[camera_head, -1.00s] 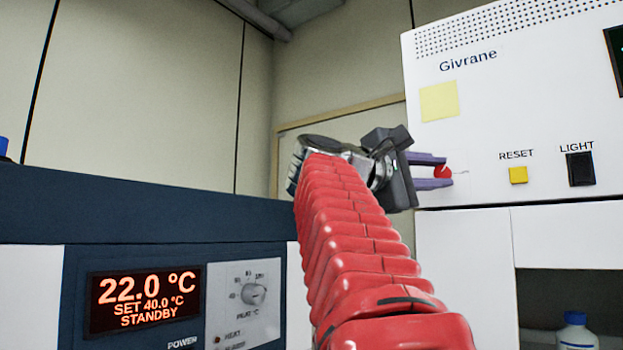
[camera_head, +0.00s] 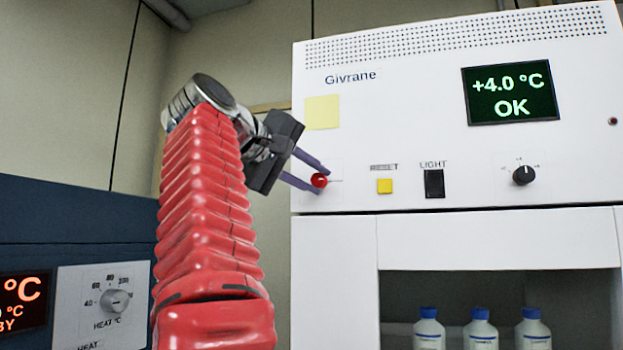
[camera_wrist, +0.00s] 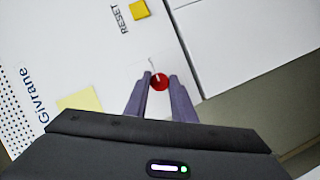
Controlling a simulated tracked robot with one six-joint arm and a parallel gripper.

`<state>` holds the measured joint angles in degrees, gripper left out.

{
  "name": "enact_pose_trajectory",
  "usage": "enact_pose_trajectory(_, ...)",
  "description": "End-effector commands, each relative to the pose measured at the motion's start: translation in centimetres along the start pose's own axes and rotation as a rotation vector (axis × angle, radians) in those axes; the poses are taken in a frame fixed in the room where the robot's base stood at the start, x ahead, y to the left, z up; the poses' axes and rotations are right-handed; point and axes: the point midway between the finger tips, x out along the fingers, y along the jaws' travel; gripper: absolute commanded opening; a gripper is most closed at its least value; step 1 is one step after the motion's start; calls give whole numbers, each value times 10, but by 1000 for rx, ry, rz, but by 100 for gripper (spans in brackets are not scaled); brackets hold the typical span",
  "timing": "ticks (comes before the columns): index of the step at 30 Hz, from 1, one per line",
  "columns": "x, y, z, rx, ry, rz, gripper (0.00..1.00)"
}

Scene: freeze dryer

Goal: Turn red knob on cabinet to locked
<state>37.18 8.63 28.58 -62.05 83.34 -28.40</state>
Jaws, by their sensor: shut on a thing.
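The red knob (camera_head: 319,180) sits at the lower left of the white Givrane cabinet's (camera_head: 400,140) front panel, below a yellow note. My gripper (camera_head: 322,181) has its two purple fingers on either side of the knob, shut on it, and the fingers slope down to the right. In the wrist view the knob (camera_wrist: 159,82) shows between the fingertips (camera_wrist: 160,77). A short pale line shows beside the knob there. Any lock markings are too small to read, so I cannot tell the knob's setting.
A yellow RESET button (camera_head: 385,186), black LIGHT switch (camera_head: 434,184) and black dial (camera_head: 523,175) lie right of the knob. The display (camera_head: 511,94) reads +4.0 °C OK. Bottles (camera_head: 480,330) stand in the opening below. A dark blue heating unit (camera_head: 70,225) stands left.

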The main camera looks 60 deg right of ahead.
Motion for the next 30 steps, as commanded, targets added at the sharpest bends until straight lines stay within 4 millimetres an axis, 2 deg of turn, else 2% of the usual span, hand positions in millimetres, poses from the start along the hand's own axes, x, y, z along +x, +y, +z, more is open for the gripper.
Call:
enact_pose_trajectory(1,2,-5,1,9,-11,-14,1)
enact_pose_trajectory(22,2,-5,1,61,-12,-38,1)
enact_pose_trajectory(23,2,-5,1,61,-12,-38,24)
enact_pose_trajectory(30,1,-3,1,63,-8,-34,41)
